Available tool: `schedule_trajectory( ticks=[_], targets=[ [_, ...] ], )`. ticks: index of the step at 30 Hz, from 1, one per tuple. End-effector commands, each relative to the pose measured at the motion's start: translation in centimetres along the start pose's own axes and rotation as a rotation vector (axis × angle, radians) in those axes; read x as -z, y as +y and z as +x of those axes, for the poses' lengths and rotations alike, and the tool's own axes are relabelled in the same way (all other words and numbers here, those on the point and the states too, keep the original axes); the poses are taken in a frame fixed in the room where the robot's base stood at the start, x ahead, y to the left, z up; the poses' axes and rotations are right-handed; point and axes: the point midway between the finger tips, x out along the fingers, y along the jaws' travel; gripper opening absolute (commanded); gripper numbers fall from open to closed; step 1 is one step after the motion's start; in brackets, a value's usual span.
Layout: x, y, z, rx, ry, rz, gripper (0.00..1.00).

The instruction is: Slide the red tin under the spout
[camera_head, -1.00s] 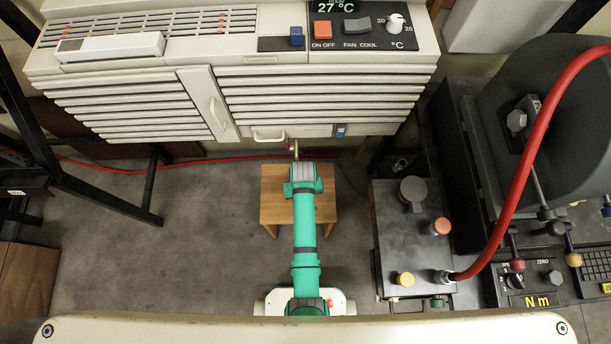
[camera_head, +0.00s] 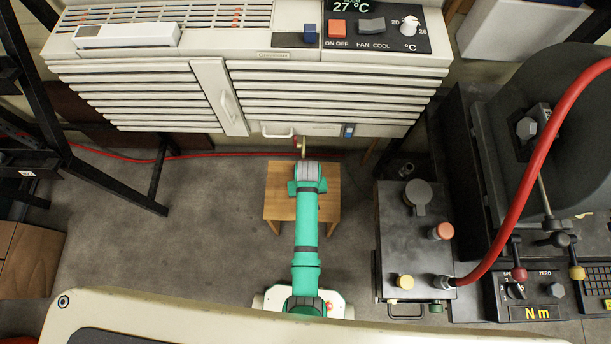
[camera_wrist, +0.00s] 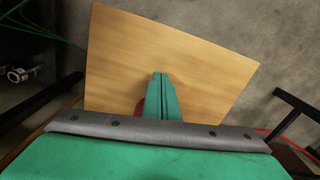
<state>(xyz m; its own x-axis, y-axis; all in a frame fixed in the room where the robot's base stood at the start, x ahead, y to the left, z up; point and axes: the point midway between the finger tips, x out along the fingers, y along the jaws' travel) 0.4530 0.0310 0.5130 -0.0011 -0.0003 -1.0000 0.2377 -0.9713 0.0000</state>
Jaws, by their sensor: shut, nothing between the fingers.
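My gripper (camera_wrist: 160,77) is shut and empty, its two green fingers together over the wooden stool top (camera_wrist: 200,65). A small red patch (camera_wrist: 138,108), probably the red tin, shows just left of the fingers in the wrist view; most of it is hidden behind my gripper. I cannot tell whether the fingers touch it. In the head view my arm covers the middle of the stool (camera_head: 276,205), and no tin shows there. A small brass spout (camera_head: 303,147) with a red part beside it juts from under the cooling unit (camera_head: 150,95), just beyond my wrist.
A dark box (camera_head: 400,245) with knobs and a red hose (camera_head: 525,190) stands right of the stool. A black metal frame (camera_head: 105,185) stands left. A red cable (camera_head: 200,157) runs along the floor behind. Grey floor is clear left of the stool.

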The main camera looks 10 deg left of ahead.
Motion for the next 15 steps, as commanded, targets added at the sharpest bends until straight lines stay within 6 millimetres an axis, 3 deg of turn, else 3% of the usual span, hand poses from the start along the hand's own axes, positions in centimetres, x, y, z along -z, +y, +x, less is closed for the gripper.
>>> schedule_trajectory(
  ticks=[9,15],
  targets=[
    [-0.1,0.1,-6.4,-0.001,0.005,0.001,0.00],
    [-0.1,-0.2,-9.1,-0.001,0.003,-0.006,0.00]
  ],
)
